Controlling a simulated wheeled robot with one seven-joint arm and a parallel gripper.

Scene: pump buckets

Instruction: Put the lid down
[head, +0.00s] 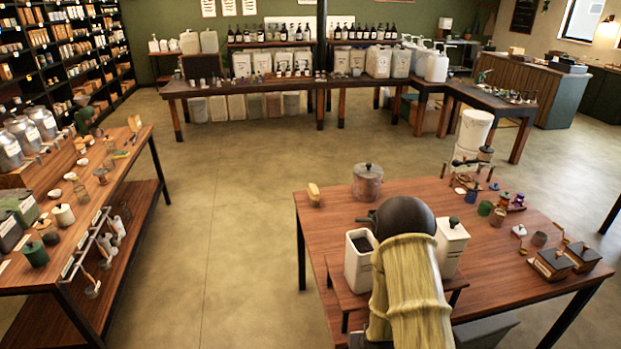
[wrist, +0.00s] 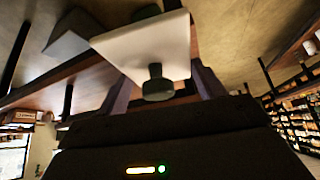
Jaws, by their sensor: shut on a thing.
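A white square lid (wrist: 128,45) with a dark green knob (wrist: 157,85) fills the space between the two fingers of my gripper (wrist: 160,68) in the wrist view. The gripper is shut on this lid, and the knob points toward the wrist camera. In the head view, my dark wrist hides the fingers and most of what they hold. An open white canister (head: 357,270) with a dark inside stands on a low wooden riser, just left of my arm. A second white canister (head: 451,250), topped by a green knob, stands right of my arm.
The riser (head: 345,298) stands on a wooden table (head: 325,225). A glass jar (head: 367,184) is at the table's back edge. Small green and purple jars (head: 497,215) and wooden boxes (head: 551,264) lie right. The floor left of the table is clear.

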